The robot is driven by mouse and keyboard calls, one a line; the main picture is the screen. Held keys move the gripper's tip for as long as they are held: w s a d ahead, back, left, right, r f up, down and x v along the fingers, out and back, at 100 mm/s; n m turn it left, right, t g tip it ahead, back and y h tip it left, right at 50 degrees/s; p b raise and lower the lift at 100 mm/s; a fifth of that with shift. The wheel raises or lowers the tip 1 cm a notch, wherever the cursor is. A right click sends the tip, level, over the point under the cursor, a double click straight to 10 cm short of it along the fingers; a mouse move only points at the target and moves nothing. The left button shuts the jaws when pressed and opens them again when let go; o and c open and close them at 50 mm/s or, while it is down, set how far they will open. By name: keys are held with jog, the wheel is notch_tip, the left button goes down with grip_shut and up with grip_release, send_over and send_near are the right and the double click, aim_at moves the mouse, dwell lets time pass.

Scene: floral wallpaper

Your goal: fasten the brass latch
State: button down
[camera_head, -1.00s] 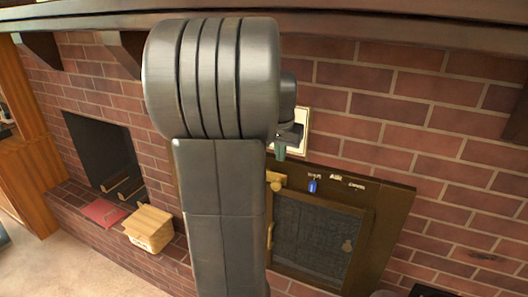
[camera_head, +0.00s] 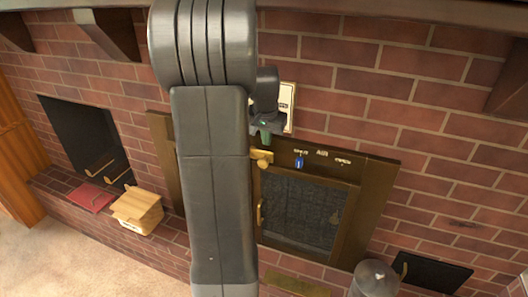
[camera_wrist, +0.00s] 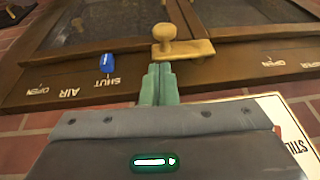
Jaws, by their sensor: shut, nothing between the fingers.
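The brass latch (camera_wrist: 183,48) is a flat brass bar with a round knob, on the dark wooden frame. In the head view the latch (camera_head: 262,160) sits at the upper left of the dark mesh-like door panel (camera_head: 300,212). My gripper (camera_wrist: 158,84) has its green fingers shut together and empty. The fingertips are right beside the latch's knob end in the wrist view; I cannot tell whether they touch it. In the head view my gripper (camera_head: 265,137) is just above the latch, and my arm hides the panel's left part.
A blue slider (camera_head: 299,162) sits by the SHUT label of the AIR scale. A white card (camera_head: 287,100) is on the brick wall above. A grey canister (camera_head: 376,279) stands lower right.

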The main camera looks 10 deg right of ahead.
aim_at(265, 160)
jog(key=x, duration=0.4)
jog(key=a+x, duration=0.1)
jog(key=x, duration=0.1)
jog(key=shift+s+f+p, duration=0.25)
jog(key=shift+f+p, duration=0.15)
jog(key=shift+f, duration=0.1)
jog(key=shift+s+d+f+t+y+b, duration=0.15)
jog(key=shift+t+y+b, duration=0.15)
jog(key=shift+b, duration=0.15)
